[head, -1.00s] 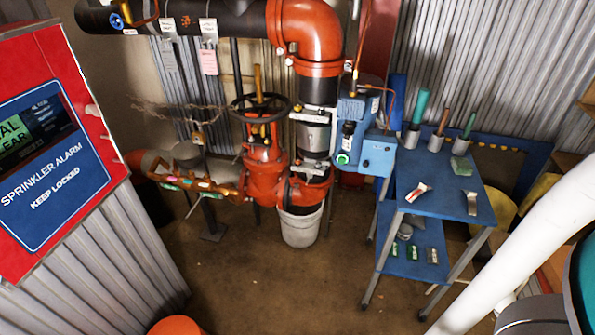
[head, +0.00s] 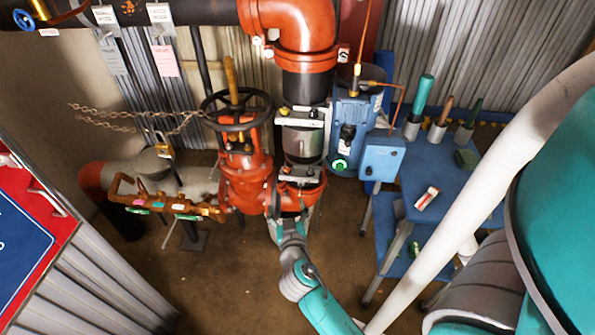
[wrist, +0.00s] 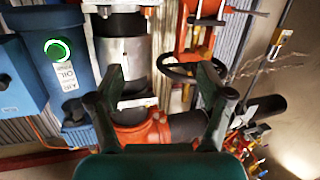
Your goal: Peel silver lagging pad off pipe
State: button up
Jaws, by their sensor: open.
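The silver lagging pad (head: 303,145) wraps the vertical riser between two bracket-like bands, below the black pipe and orange elbow. In the wrist view the silver pad (wrist: 124,62) stands upright, beyond and between my open fingers, nearer the left one. My gripper (head: 288,206) is in front of the orange fitting just below the pad, apart from the pad as far as I can tell. In the wrist view my gripper (wrist: 160,88) is open and holds nothing.
The valve handwheel (head: 237,112) stands close left of the pad, with a chain (head: 135,120) beyond it. The blue compressor (head: 352,130) and its box (head: 382,158) are close on the right. A blue tool cart (head: 425,180) stands further right. The red alarm cabinet (head: 30,215) is at left.

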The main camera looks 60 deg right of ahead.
aim_at(301, 148)
jog(key=w+d+r+m+g+h, duration=0.1)
jog(key=w+d+r, duration=0.1)
jog(key=d, duration=0.4)
jog(key=w+d+r+m+g+h, duration=0.1)
jog(key=d+r, duration=0.1)
jog(key=d, duration=0.4)
jog(key=w+d+r+m+g+h, duration=0.1)
jog(key=w+d+r+m, duration=0.1)
jog(key=d, duration=0.5)
jog(key=shift+w+r+g+h, duration=0.15)
jog(key=shift+w+g+h, duration=0.15)
jog(key=shift+h, duration=0.1)
jog(key=shift+a+r, duration=0.1)
jog(key=c, duration=1.1)
jog(key=shift+o, duration=0.2)
jog(key=shift+s+a, duration=0.2)
jog(key=shift+a, duration=0.25)
grip_shut()
jog(key=shift+a, duration=0.15)
jog(key=shift+s, duration=0.1)
